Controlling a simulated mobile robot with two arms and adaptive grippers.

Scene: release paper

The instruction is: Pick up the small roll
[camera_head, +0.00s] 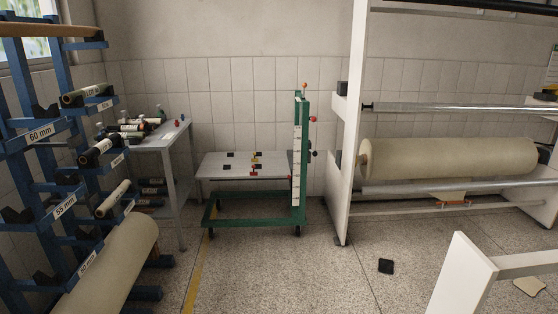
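A blue rack (72,176) stands at the left with labelled arms. A thin cream roll (115,198) lies across a middle arm, above a large cream roll (115,262) lower down. Two other small rolls with dark ends rest higher up: one at the middle (97,152) and one near the top (82,95). I cannot tell which of these is the task's small roll. Neither of my grippers shows in the head view.
A grey table (172,138) with several small items stands beside the rack. A green-framed cart (254,222) is at the centre. A white machine frame (346,150) holds a large roll (450,158) at right. The speckled floor is mostly clear, with a dark pad (386,266).

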